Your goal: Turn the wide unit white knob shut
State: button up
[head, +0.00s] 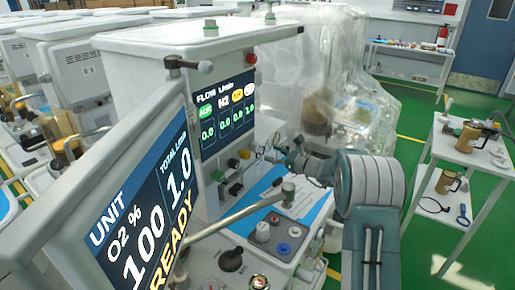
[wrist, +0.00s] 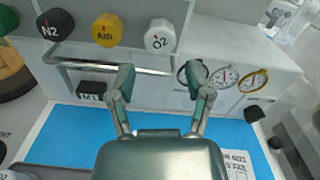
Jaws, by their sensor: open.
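The white knob (wrist: 160,36), marked O2, is on the front of a white unit, at the top centre of the wrist view. It is the right one of a row with a yellow AIR knob (wrist: 107,30) and a black N2 knob (wrist: 55,24). My gripper (wrist: 160,73) is open and empty, its two fingers spread just below the white knob in the picture and apart from it. In the head view my arm reaches from the right to the front of the unit (head: 150,50), and the knobs there are small and partly hidden.
A metal rail (wrist: 85,67) runs below the knobs, with gauges (wrist: 225,77) to the right. A blue work surface (wrist: 60,140) lies below. A screen (head: 140,200) stands at the left of the head view. A side table (head: 470,150) stands at the right on green floor.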

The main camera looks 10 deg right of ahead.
aim_at(259, 148)
jog(key=x, duration=0.6)
jog(key=shift+w+a, duration=0.2)
jog(key=shift+w, duration=0.05)
jog(key=c, duration=0.9)
